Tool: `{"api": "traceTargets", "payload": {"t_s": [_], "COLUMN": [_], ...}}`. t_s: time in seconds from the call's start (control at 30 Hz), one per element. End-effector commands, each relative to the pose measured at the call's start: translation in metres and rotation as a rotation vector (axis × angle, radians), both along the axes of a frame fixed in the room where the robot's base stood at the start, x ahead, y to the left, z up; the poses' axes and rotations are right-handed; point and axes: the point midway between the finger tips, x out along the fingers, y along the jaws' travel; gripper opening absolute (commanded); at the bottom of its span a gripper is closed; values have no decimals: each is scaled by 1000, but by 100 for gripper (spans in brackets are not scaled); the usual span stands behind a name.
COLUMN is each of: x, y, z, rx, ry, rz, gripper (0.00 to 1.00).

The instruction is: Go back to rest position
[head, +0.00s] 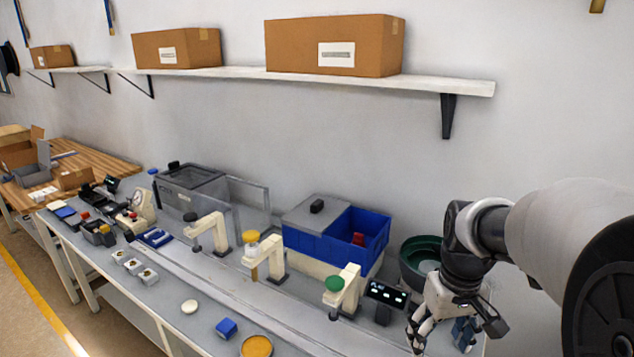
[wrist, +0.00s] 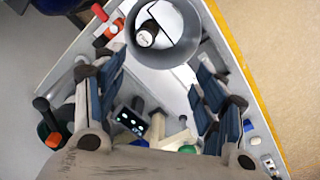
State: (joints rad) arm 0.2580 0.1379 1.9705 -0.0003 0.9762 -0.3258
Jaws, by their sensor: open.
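My gripper (head: 441,338) is at the lower right of the head view, over the right end of the grey bench (head: 190,293). In the wrist view my gripper (wrist: 152,82) has its two dark blue finger pads wide apart, with nothing held between them. My forearm hides part of the bench's right end in the head view.
Near my gripper are a dark green bowl (head: 412,279), the display (head: 386,294) and a cream post with a green knob (head: 345,291). A blue bin (head: 325,248) stands behind. An orange-filled dish (head: 257,346) and a blue block (head: 227,327) lie in front. A shelf (head: 440,84) with boxes hangs above.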

Motion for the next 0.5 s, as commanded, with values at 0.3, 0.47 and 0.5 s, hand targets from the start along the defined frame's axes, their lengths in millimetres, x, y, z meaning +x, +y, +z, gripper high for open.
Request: {"api": "traceTargets", "payload": {"t_s": [0.3, 0.47, 0.5], "x": [-95, -139, -148], "y": [67, 88, 91], "z": [61, 65, 64], "rx": [-11, 5, 9], "ry": [-194, -279, -297], "rz": [-30, -47, -51], "gripper": [65, 65, 65]}}
